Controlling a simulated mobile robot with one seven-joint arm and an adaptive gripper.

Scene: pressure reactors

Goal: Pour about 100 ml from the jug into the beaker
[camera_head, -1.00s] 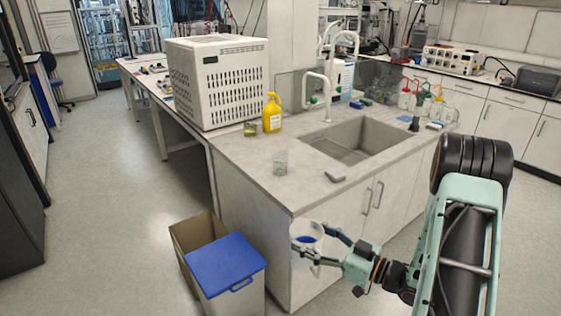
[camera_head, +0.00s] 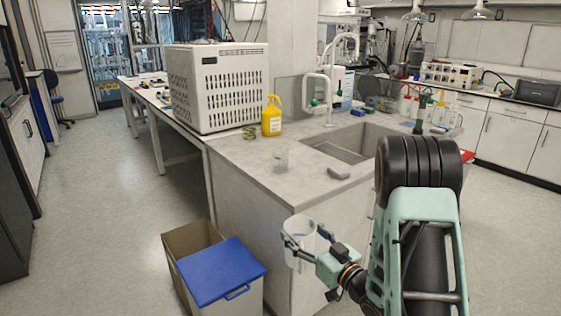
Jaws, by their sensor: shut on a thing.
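My gripper (camera_head: 307,247) is shut on a white translucent jug (camera_head: 299,229). It holds the jug in the air in front of the sink cabinet, below the counter's front corner. The jug looks roughly upright, and the liquid inside it cannot be made out now. A small clear beaker (camera_head: 281,158) stands upright on the counter near its front left edge, above and left of the jug in the picture. Its contents are too small to tell. The jug and the beaker are well apart.
The counter (camera_head: 245,163) holds a yellow bottle (camera_head: 271,117), a small yellowish beaker (camera_head: 249,132), a grey block (camera_head: 339,173) and a sink (camera_head: 345,147) with a tall tap.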

